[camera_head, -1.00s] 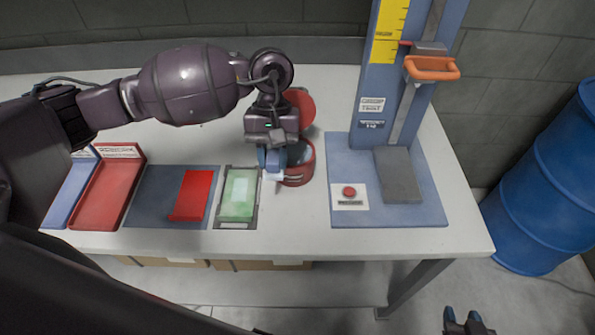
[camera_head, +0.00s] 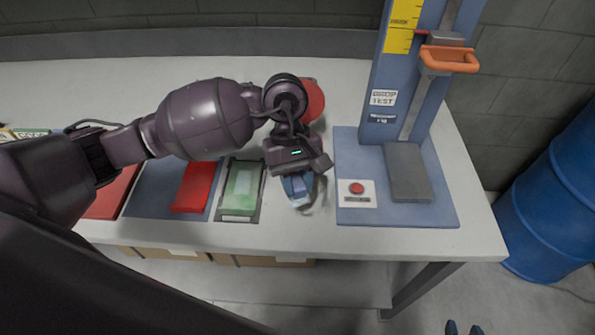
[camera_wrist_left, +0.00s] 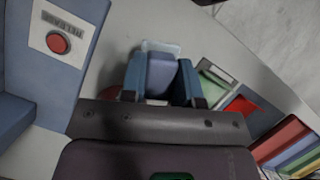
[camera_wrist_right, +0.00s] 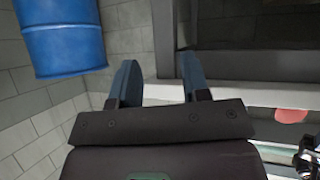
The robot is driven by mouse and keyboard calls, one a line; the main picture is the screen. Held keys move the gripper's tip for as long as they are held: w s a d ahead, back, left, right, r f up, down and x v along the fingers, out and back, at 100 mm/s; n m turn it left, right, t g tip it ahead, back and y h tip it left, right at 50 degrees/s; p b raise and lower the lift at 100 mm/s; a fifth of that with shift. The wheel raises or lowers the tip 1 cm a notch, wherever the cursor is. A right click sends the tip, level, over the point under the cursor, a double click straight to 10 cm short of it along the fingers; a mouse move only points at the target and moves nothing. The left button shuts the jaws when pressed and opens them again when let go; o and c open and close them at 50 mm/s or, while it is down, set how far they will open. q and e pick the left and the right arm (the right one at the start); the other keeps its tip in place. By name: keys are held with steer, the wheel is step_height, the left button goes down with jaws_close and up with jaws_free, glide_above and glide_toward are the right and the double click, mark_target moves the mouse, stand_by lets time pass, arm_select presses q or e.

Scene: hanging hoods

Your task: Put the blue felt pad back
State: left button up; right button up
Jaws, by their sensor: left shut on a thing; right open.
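My left gripper (camera_head: 303,190) is low over the table, between the green tray and the drop-test stand. It is shut on a blue-grey thing (camera_wrist_left: 161,76) with a pale, see-through-looking edge, seen between the blue fingers in the left wrist view. It may be the blue felt pad, but the frames do not make this certain. The round red container is mostly hidden behind the gripper; a red-brown bit shows beside a finger in the left wrist view. A red disc (camera_head: 312,100) lies behind the gripper. My right gripper (camera_wrist_right: 160,85) is open and empty, off the table.
A drop-test stand (camera_head: 395,60) with an orange handle (camera_head: 450,60) rises at right; its base holds a red button (camera_head: 357,188). Left are a green-filled tray (camera_head: 240,188), a red piece (camera_head: 191,188) on a blue-grey mat (camera_head: 150,190), and a red tray (camera_head: 112,198). A blue barrel (camera_head: 555,210) stands right.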

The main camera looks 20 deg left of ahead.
arm_select(q)
step_height(320, 180, down, 5)
steer(key=b, duration=0.2)
steer(key=shift+b, duration=0.3)
steer(key=shift+f, duration=0.35)
steer(key=shift+f+b, duration=0.2)
steer(key=shift+b, duration=0.2)
steer(key=shift+f+b, duration=0.6)
stand_by(0.5)
steer(key=o, duration=1)
steer(key=shift+c, duration=0.2)
